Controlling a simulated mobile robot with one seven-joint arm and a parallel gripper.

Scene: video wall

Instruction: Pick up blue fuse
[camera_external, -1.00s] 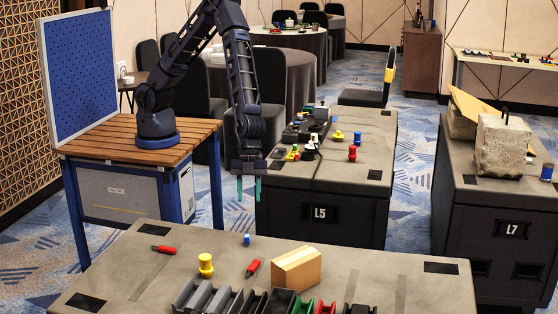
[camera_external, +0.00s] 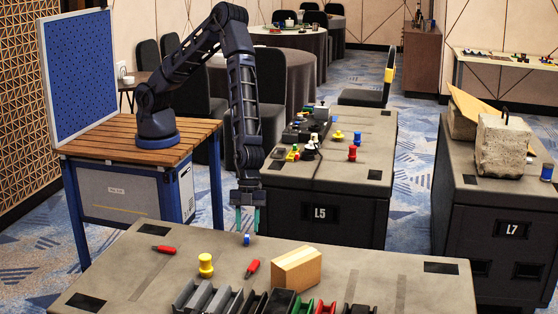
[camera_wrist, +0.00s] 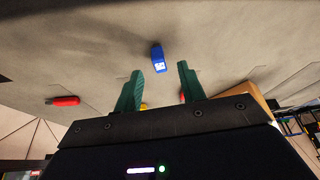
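The blue fuse (camera_external: 246,240) is a small blue piece standing on the near grey table (camera_external: 135,262), close to its far edge. It also shows in the wrist view (camera_wrist: 158,57), with a white mark on it, ahead of and between the fingertips. My gripper (camera_external: 247,226) has green fingers pointing down, just above the fuse in the external view. In the wrist view the fingers (camera_wrist: 158,70) are spread apart with nothing between them. I cannot tell the exact height gap to the fuse.
On the same table are a yellow knob (camera_external: 205,265), two red pieces (camera_external: 252,268) and (camera_external: 163,249), a cardboard-coloured block (camera_external: 297,269) and a row of bins (camera_external: 194,296) at the front. Table L5 (camera_external: 345,215) stands behind. Table space around the fuse is clear.

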